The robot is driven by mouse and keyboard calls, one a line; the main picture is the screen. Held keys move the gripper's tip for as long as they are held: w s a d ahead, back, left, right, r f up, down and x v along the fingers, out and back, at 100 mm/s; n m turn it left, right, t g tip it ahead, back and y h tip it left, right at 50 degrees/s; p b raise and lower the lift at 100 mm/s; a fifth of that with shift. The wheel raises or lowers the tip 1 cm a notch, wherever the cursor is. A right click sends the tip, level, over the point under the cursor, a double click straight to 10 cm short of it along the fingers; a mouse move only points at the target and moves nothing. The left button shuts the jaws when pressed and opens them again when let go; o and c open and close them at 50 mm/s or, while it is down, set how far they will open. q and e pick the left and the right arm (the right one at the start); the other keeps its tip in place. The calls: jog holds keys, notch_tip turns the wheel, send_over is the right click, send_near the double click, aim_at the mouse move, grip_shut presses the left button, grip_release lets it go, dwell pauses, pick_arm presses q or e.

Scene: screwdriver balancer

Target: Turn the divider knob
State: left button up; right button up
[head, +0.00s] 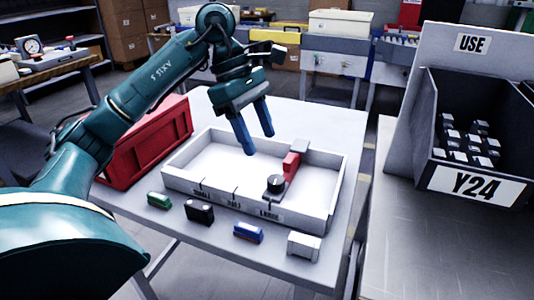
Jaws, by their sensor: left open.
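The divider knob (275,184) is a dark round knob inside the white tray (340,190), near its front wall. A red block (291,167) is just behind the knob, with a grey piece (299,146) at the tray's back wall. My left gripper (258,142) has two blue fingers pointing down, spread apart and empty. It appears above the back middle of the tray, behind and left of the knob, apart from it. My right gripper is not in view.
Green (159,200), black (200,211), blue (248,232) and white (303,246) small items lie along the table before the tray. A red crate (150,140) stands left. A dark bin labelled Y24 (475,186) stands right. The table's back is clear.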

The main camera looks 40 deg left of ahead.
pick_arm(q)
jog(key=v, duration=0.4)
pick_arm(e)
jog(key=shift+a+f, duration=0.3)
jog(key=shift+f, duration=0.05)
pick_arm(q)
jog(key=shift+s, duration=0.15)
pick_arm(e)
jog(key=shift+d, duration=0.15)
